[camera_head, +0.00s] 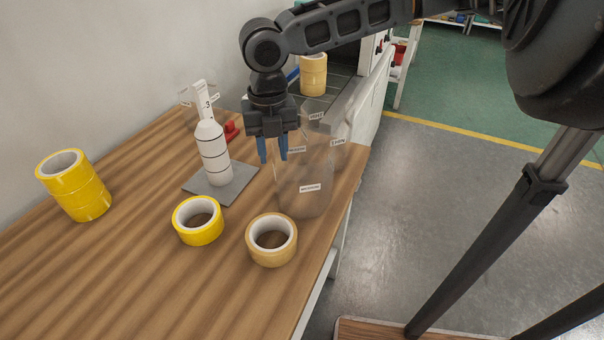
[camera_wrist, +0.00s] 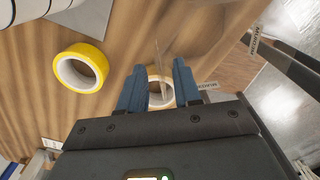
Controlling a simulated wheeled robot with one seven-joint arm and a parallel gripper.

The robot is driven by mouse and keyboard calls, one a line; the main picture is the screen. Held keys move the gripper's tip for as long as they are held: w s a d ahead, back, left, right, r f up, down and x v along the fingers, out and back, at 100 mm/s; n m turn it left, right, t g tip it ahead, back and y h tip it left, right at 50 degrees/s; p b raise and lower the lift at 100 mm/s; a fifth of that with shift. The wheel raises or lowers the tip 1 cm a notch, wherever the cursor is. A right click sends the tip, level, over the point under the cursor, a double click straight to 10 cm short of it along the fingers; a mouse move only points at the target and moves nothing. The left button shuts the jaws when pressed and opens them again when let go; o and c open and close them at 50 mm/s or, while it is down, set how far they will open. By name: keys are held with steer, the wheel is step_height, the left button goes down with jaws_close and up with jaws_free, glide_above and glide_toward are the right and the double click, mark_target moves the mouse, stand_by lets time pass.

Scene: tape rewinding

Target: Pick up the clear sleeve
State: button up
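The clear sleeve (camera_head: 305,195) is a see-through upright cylinder with small white labels, standing at the table's right edge. In the wrist view its clear wall is hard to make out; a thin see-through edge (camera_wrist: 159,62) shows ahead of the fingers. My gripper (camera_head: 273,150) points down with two blue fingers apart, at the upper left side of the sleeve. In the wrist view my gripper (camera_wrist: 158,85) is open, with a tan tape roll seen between the fingers. I cannot tell whether a finger touches the sleeve wall.
A white marked post (camera_head: 212,152) stands on a grey plate (camera_head: 235,190) left of my gripper. A yellow roll (camera_head: 199,232) and a tan roll (camera_head: 270,254) lie in front. Stacked yellow rolls (camera_head: 75,200) stand at left. Another clear labelled piece (camera_head: 187,108) is behind the post.

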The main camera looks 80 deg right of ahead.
step_height(320, 180, down, 5)
steer(key=shift+s+a+f, duration=0.1)
stand_by(0.3)
jaws_close()
